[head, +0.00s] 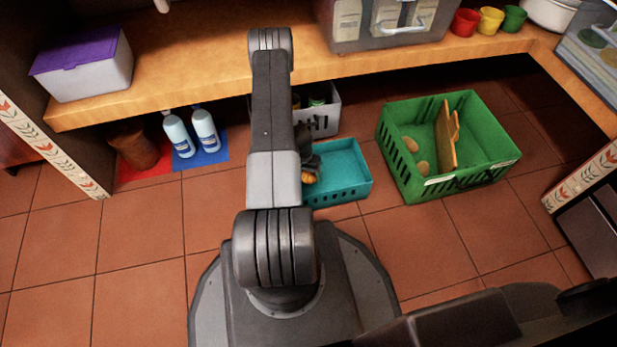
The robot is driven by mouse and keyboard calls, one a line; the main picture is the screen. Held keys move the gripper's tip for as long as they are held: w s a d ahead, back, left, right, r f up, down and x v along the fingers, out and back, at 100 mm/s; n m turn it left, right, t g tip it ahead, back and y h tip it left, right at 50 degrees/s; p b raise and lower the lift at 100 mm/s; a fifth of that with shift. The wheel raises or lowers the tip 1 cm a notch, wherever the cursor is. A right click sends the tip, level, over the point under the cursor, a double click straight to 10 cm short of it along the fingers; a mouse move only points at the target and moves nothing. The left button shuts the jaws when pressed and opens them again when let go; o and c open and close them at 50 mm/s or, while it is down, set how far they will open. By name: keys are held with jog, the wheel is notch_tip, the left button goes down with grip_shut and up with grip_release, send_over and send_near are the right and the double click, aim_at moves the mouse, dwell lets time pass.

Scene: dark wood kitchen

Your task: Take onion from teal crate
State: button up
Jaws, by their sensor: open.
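The teal crate (345,178) stands on the tiled floor, just right of my arm. An onion (309,177), orange-brown, shows at the crate's left side, partly hidden by my arm and gripper. My gripper (308,163) is open and reaches down at the crate's left part, right by the onion. Most of the gripper and the crate's left end are hidden behind my arm, and I cannot tell whether the fingers touch the onion.
A green crate (398,165) with a wooden divider and round brownish items stands to the right. A grey-white basket (326,122) stands behind the teal crate. Two bottles (178,135) stand on a blue mat at left. The wooden shelf (190,75) overhangs behind. Front floor is clear.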

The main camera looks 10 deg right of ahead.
jog(key=c, duration=0.8)
jog(key=shift+r, duration=0.15)
